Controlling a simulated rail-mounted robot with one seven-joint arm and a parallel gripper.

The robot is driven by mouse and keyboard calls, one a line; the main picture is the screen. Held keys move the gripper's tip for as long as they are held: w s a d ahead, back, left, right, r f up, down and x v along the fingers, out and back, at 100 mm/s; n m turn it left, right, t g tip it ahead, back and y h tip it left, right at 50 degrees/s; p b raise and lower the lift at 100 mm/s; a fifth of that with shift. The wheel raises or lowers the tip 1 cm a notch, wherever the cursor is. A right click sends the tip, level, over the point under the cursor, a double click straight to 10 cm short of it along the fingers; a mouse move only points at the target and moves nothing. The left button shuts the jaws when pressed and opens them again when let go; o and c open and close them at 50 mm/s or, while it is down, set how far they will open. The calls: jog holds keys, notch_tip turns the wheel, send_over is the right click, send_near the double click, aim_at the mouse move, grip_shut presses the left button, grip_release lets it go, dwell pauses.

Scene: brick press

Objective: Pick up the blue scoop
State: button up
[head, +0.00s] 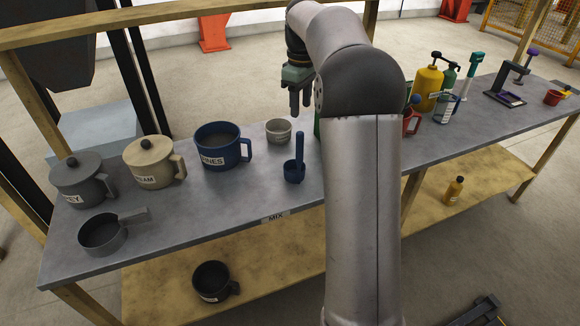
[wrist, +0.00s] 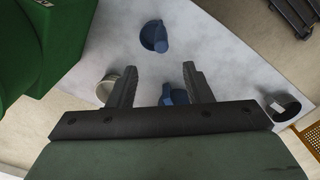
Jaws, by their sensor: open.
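The blue scoop (head: 294,172) stands on the grey bench in the head view, its small cup down and its handle upright. In the wrist view a round blue thing with a handle, seen from above, looks like the same scoop (wrist: 153,38); it lies beyond my fingertips. My gripper (head: 301,108) is open and empty above the bench, behind and higher than the scoop. In the wrist view its two fingers (wrist: 160,82) stand apart. A second blue thing (wrist: 176,97) shows between them, partly hidden by the gripper.
The blue mug (head: 222,148) and a small grey cup (head: 278,131) stand near the scoop. A beige mug (head: 153,163), a dark grey mug (head: 82,182) and a grey handled pan (head: 103,233) stand left. My arm hides part of the bench. Bare bench lies in front of the scoop.

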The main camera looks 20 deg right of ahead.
jog(key=p, duration=0.2)
send_over(299, 164)
jog(key=w, duration=0.1)
jog(key=f, duration=1.3)
jog(key=shift+d+f, duration=0.1)
jog(key=shift+d, duration=0.1)
grip_shut()
